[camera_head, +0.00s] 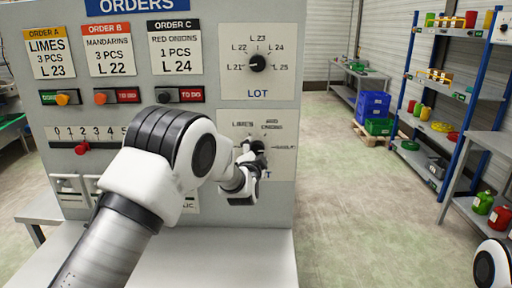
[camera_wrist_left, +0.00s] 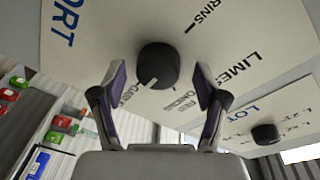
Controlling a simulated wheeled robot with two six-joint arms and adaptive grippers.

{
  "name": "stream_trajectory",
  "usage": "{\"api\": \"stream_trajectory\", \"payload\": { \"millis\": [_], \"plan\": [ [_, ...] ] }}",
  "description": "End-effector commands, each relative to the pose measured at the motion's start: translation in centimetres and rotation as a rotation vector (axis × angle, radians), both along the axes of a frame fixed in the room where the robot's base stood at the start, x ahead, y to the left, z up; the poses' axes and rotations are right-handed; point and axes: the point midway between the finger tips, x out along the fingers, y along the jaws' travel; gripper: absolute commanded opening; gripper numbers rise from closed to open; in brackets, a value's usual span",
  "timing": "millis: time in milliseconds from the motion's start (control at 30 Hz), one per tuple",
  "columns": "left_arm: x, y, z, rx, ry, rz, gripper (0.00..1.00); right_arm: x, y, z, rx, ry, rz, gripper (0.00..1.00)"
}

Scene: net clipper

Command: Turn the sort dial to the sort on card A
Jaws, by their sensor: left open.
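Card A (camera_head: 50,53), under an orange header on the panel, reads LIMES, 3 PCS, L 23. The black sort dial (camera_wrist_left: 157,66) shows in the left wrist view with a white pointer mark on its lower left side. LIMES, RED ONIONS and a partly hidden label ending in RINS are printed around it. My left gripper (camera_head: 250,160) is at the sort dial in the head view and hides part of it. In the left wrist view its open fingers (camera_wrist_left: 159,78) stand on either side of the dial, with visible gaps. My right gripper is out of view.
The lot dial (camera_head: 257,62) sits above the sort dial. Cards B (camera_head: 109,50) and C (camera_head: 175,46) hang beside card A, with slide switches below. A red slider knob (camera_head: 82,148) sits on a numbered scale. Shelves (camera_head: 440,75) and blue crates (camera_head: 374,106) stand to the right.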

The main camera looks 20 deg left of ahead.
Motion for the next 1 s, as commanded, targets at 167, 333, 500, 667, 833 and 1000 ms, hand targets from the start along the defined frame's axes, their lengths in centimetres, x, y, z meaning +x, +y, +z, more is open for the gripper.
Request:
{"api": "stream_trajectory", "payload": {
  "millis": [167,333,500,667,833,1000],
  "plan": [
    [0.46,0.07,-0.09,0.000,0.000,0.000,0.73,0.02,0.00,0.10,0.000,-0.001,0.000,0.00],
    [0.43,0.06,-0.08,0.000,0.000,0.000,0.52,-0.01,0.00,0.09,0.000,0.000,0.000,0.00],
    [0.43,0.09,-0.01,-0.001,-0.001,0.001,0.12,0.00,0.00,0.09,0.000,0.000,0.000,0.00],
    [0.45,0.11,0.09,-0.001,-0.003,0.001,0.12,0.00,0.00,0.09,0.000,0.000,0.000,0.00],
    [0.47,0.14,0.14,-0.006,-0.006,0.001,0.12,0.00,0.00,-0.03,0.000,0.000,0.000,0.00],
    [0.48,0.15,0.08,-0.039,-0.018,0.001,0.12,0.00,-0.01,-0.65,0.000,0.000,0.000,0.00]
  ]
}}
